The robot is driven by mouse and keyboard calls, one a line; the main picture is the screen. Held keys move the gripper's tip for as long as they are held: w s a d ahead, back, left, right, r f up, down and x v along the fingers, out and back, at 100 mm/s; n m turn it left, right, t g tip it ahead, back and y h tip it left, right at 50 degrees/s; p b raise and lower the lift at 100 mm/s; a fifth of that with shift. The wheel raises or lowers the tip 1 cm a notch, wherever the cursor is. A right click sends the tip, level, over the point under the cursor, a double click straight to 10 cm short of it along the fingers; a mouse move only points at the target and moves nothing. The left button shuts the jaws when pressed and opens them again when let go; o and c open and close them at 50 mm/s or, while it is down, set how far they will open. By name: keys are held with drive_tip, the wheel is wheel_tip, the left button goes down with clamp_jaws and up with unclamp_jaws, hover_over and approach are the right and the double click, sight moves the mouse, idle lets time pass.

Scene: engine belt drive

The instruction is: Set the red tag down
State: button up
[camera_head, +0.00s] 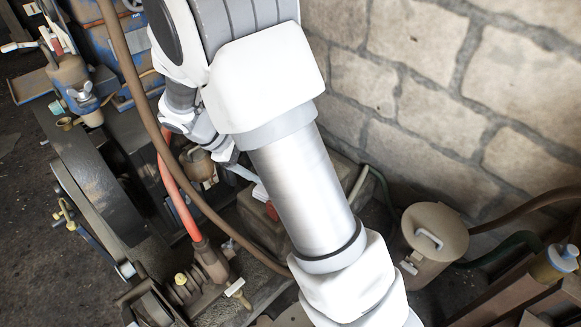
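My white arm crosses the middle of the view and bends back down at its far end. My gripper (230,157) is small and partly hidden behind my own arm links. A pale bar runs from beside it toward a small red and white piece (261,191), which may be the red tag. I cannot tell whether my fingers touch or hold that piece. Just below it is another small red spot (271,211) on a grey-brown block (258,222). The finger opening is not visible.
A dark belt wheel (85,185) stands at left. A brown hose (133,90) and a red-orange hose (178,195) pass close to my gripper. A lidded tan canister (434,232) stands at right, before a stone block wall (450,90). A blue machine (98,45) is at upper left.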

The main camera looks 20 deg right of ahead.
drive_tip(key=s+r+m+t+y, duration=0.5)
drive_tip(key=s+r+m+y, duration=0.2)
drive_tip(key=s+r, duration=1)
drive_tip(key=shift+s+a+r+m+t, duration=0.3)
drive_tip(key=shift+s+m+t, duration=0.1)
drive_tip(key=shift+s+m, duration=0.95)
drive_tip(key=shift+s+r, duration=0.1)
wheel_tip(320, 180, up, 17)
drive_tip(key=p, duration=1.7)
drive_tip(key=shift+r, duration=0.2)
